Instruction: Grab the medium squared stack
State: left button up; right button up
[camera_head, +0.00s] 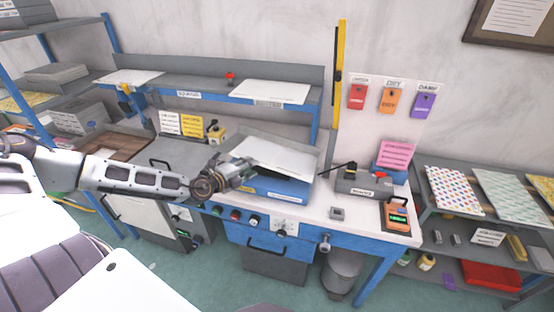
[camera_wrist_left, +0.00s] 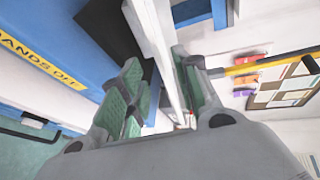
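A white, flat, roughly square stack (camera_head: 283,157) lies on the blue-based machine on the bench in the head view. My left gripper (camera_head: 250,172) is at its left front edge. In the left wrist view the green-padded fingers of my left gripper (camera_wrist_left: 160,82) stand on either side of the thin white edge of the stack (camera_wrist_left: 157,40). A dark gap shows between the left finger and the white edge, so the gripper looks open around it. Contact is hard to judge. My right gripper is in neither view.
Other white flat stacks lie on the raised shelf, one at right (camera_head: 270,92) and one at left (camera_head: 130,77). A grey device (camera_head: 362,184) stands right of the blue machine (camera_head: 275,187). A yellow upright bar (camera_head: 339,60) rises behind the bench.

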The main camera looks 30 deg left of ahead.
pick_arm(q)
jog(key=shift+b+x, duration=0.9)
jog(key=shift+x, duration=0.75)
jog(key=shift+w+a, duration=0.1)
jog(key=shift+w, duration=0.05)
jog(key=shift+w+f, duration=0.15)
jog(key=shift+w, duration=0.3)
jog(key=shift+w+d+f, duration=0.1)
jog(key=shift+w+d, duration=0.2)
jog(key=shift+w, duration=0.05)
jog(key=shift+w, duration=0.2)
jog(key=shift+w, duration=0.1)
